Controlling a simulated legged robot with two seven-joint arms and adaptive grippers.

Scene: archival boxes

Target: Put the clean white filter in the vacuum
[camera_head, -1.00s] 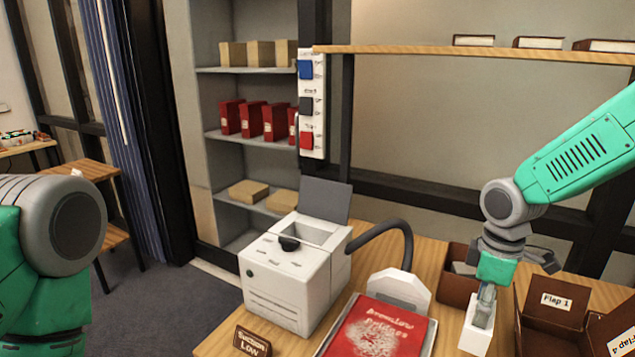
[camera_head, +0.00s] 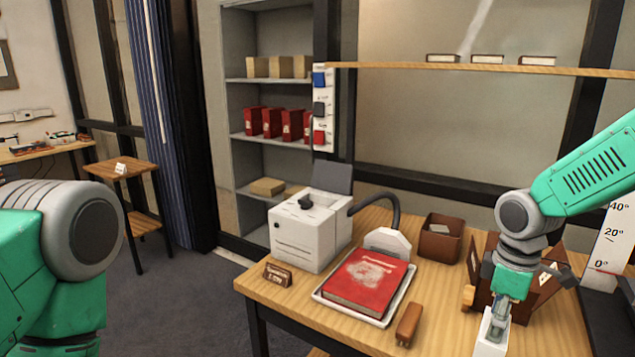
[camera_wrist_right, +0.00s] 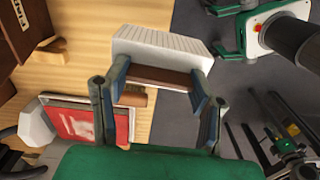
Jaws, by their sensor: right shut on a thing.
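The white filter (camera_head: 491,338) is a pale block held at the lower right of the head view. Its ribbed face shows in the right wrist view (camera_wrist_right: 165,48). My right gripper (camera_head: 499,312) is shut on it, with a finger on each side in the wrist view (camera_wrist_right: 158,100). The filter is held near the table's front edge, to the right of the vacuum and apart from it. The vacuum (camera_head: 308,242) is a white box with its grey lid (camera_head: 332,178) raised and a dark knob on top. My left gripper is out of view; only that arm shows.
A red book (camera_head: 366,280) lies in a white tray (camera_head: 398,302) beside the hose nozzle (camera_head: 388,242). A wooden-handled thing (camera_head: 408,325) lies in front. A small sign (camera_head: 278,275), a brown bin (camera_head: 441,238) and brown flap box (camera_head: 540,285) share the table (camera_head: 447,290).

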